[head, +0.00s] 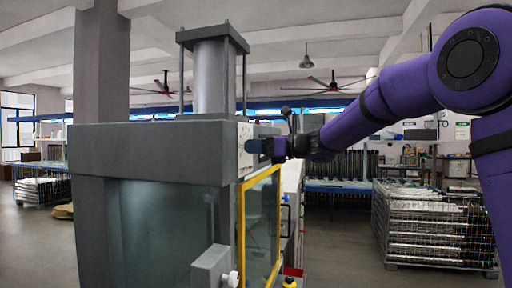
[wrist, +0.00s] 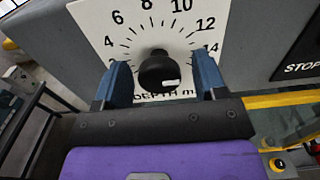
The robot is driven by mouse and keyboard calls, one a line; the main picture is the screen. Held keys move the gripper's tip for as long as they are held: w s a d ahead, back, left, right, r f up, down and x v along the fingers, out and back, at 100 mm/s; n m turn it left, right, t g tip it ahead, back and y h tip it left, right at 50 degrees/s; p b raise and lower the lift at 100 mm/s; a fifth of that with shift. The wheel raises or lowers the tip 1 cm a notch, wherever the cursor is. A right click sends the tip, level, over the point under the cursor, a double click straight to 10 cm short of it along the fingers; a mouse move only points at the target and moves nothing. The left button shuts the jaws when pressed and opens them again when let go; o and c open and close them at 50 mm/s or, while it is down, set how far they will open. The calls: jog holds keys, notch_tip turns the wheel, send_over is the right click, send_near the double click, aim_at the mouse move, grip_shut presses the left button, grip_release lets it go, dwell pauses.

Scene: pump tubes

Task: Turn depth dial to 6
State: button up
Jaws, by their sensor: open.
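The depth dial is a round black knob (wrist: 158,72) on a white scale plate (wrist: 92,22) in the wrist view. The numbers 4, 6, 8, 10, 12 and 14 can be read around it, with "DEPTH" partly hidden below. A small white mark shows on the knob's lower right front; which number the dial points to I cannot tell. My gripper (wrist: 160,64) is open, one blue finger on each side of the knob, with gaps on both sides. In the head view my gripper (head: 264,147) is at the plate (head: 245,146) on the machine's side; the knob is hidden there.
The grey press machine (head: 150,150) has a yellow-framed door (head: 240,225) below the plate. A black STOP label (wrist: 300,55) is to the right of the dial. A yellow-ringed button (wrist: 278,164) is lower right. Racks of tubes (head: 435,225) stand at the right.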

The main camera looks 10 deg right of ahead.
jog(key=shift+a, duration=0.15)
jog(key=c, duration=0.9)
